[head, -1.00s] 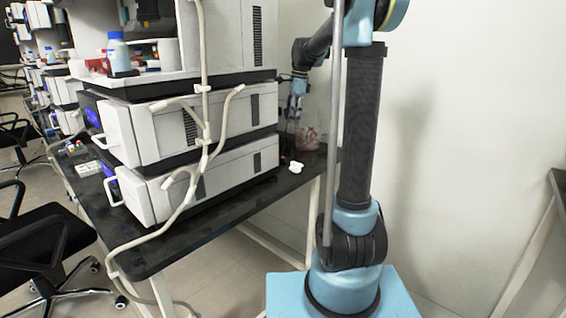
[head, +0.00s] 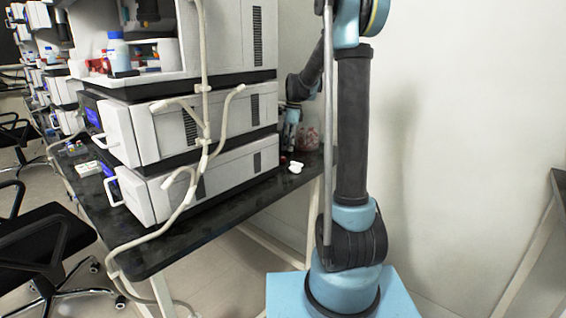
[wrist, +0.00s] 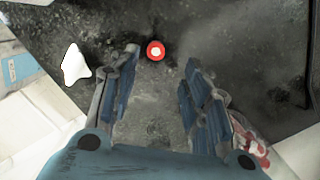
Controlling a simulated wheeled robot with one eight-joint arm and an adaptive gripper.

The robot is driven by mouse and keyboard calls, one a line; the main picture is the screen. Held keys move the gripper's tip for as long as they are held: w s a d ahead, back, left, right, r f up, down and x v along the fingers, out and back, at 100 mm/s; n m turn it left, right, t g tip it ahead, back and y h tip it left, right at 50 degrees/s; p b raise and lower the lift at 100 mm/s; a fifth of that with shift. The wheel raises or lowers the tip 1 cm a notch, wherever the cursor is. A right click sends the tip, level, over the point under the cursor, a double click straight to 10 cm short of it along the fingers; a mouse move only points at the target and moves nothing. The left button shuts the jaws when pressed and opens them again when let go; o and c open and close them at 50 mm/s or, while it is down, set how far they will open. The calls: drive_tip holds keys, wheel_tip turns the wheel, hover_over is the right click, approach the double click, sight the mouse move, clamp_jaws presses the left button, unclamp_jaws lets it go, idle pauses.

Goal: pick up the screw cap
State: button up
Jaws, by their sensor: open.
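The screw cap (wrist: 156,51) is a small red ring with a white centre, lying on the dark benchtop in the wrist view. It sits just beyond the fingertips, between their lines and closer to the left finger. A small red spot, likely the same cap (head: 283,160), shows beside the instrument stack in the head view. My gripper (wrist: 162,64) is open and empty, with its blue-grey fingers spread above the bench. In the head view my gripper (head: 289,140) is partly hidden by the instrument stack.
A white piece (wrist: 75,65) lies left of the fingers. A red-and-white mottled object (head: 307,139) stands near the back, close to my right finger. The instrument stack (head: 215,175) is a large obstacle on the left, with cables down its front.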

sight(283, 159)
drive_tip(key=shift+s+a+f, duration=0.1)
drive_tip(key=shift+a+f, duration=0.15)
drive_tip(key=shift+f, duration=0.65)
drive_tip(key=shift+s+a+f, duration=0.15)
drive_tip(key=shift+a+f, duration=0.05)
drive_tip(key=shift+f, duration=0.7)
drive_tip(key=shift+s+a+f, duration=0.1)
drive_tip(key=shift+a+f, duration=0.15)
drive_tip(key=shift+f, duration=0.65)
drive_tip(key=c, duration=0.8)
